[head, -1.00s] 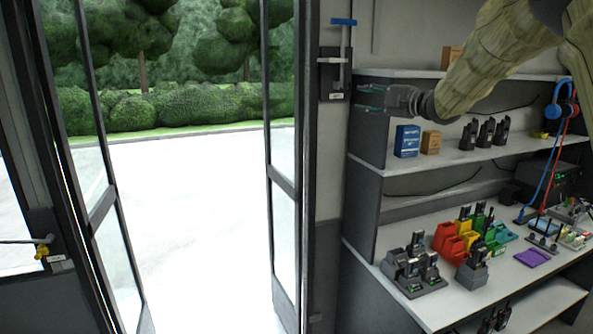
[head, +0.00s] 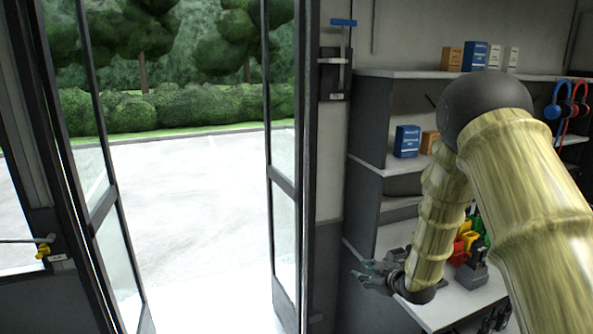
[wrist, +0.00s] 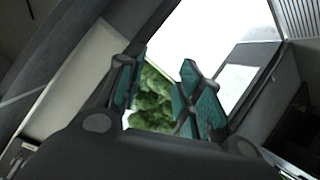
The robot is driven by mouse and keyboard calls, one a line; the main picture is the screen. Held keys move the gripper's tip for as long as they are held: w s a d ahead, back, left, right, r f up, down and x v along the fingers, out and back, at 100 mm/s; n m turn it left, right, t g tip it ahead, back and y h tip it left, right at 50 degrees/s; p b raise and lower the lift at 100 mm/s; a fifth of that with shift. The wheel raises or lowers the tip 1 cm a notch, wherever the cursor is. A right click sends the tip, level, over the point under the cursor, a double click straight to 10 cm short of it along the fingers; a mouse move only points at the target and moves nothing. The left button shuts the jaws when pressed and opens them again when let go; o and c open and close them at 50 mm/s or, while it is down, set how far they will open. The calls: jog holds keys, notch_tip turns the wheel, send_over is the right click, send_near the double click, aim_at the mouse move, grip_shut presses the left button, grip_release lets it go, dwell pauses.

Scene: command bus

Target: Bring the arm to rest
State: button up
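My gripper (head: 368,272) is at the left end of my arm in the head view, in front of the shelf unit's left side and about level with the counter. My arm is bent, with the elbow high and the forearm hanging down. In the wrist view the two teal-padded fingers (wrist: 165,95) stand apart with a gap between them. Greenery shows through the gap, and nothing is held. My forearm and upper arm hide much of the counter and the middle shelf.
The shelf unit (head: 365,215) stands close at the right, with boxes (head: 407,141) on its shelves and coloured holders (head: 466,240) on the counter (head: 470,300). An open glass door (head: 284,200) and doorway are at the left. A blue-handled lever (head: 343,22) is on the wall.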

jog(key=s+f+m+g+h, duration=0.3)
jog(key=s+f+m+g, duration=0.25)
jog(key=s+f, duration=1.9)
jog(key=s+f+m+g+h, duration=0.1)
jog(key=s+f+m+g, duration=0.1)
jog(key=s, duration=1.3)
jog(key=s+d+f+m+g+h, duration=0.1)
jog(key=s+f+m+g, duration=0.1)
jog(key=s, duration=1.4)
jog(key=shift+f+m+g, duration=0.35)
jog(key=shift+m+g, duration=0.1)
jog(key=shift+g, duration=0.5)
